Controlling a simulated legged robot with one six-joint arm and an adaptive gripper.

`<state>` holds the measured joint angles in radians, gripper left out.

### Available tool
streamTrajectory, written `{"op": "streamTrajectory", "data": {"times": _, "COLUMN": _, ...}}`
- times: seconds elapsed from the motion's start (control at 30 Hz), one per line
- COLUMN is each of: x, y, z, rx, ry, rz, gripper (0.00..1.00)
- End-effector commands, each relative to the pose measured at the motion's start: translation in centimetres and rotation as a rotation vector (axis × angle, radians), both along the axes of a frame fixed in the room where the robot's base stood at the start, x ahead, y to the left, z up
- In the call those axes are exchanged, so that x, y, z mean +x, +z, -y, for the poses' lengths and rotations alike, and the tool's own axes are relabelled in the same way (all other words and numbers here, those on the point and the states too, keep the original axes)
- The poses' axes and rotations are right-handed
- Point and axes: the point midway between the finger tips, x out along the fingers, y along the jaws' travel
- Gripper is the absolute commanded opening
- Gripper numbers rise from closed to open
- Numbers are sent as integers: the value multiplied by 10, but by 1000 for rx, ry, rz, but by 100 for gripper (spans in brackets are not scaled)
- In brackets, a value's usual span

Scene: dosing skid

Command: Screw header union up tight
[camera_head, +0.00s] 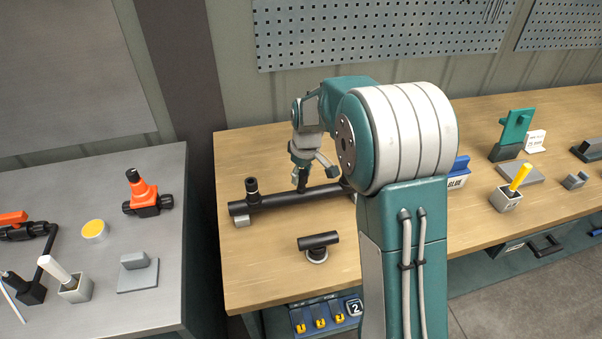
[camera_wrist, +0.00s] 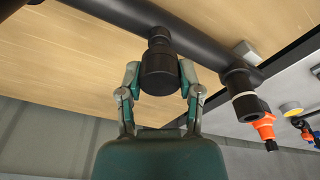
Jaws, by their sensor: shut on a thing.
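The black header pipe (camera_head: 275,203) lies on the wooden bench, and it crosses the top of the wrist view (camera_wrist: 120,12). A black header union (camera_wrist: 158,72) stands off the pipe on a narrower neck in the wrist view. My gripper (camera_wrist: 160,78) is shut on it, with one finger on each side. In the head view my gripper (camera_head: 314,172) reaches down at the pipe's middle stub; my arm hides the pipe's right end. Whether any thread gap remains cannot be seen.
Another upright stub (camera_head: 252,187) stands near the pipe's left end. A loose black tee piece (camera_head: 318,240) lies in front of the pipe. A grey side table (camera_head: 110,300) at left holds an orange-topped valve (camera_head: 143,195). A yellow-handled tool (camera_head: 520,177) stands in a holder at right.

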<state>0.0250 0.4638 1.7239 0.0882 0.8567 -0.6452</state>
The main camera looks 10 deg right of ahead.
Motion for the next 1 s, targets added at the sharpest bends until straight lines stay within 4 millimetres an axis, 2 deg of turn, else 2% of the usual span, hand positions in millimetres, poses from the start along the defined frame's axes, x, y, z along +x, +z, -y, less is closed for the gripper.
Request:
{"op": "streamTrajectory", "data": {"times": 0.8, "x": 0, "y": -18, "z": 0, "rx": 0, "ry": 0, "rz": 0, "gripper": 14}}
{"op": "streamTrajectory", "data": {"times": 0.83, "x": 0, "y": -17, "z": 0, "rx": 1, "ry": 0, "rz": 1, "gripper": 60}}
{"op": "streamTrajectory", "data": {"times": 0.9, "x": 0, "y": -17, "z": 0, "rx": 0, "ry": 0, "rz": 0, "gripper": 86}}
{"op": "streamTrajectory", "data": {"times": 1.0, "x": 0, "y": -17, "z": 0, "rx": 0, "ry": 0, "rz": 0, "gripper": 86}}
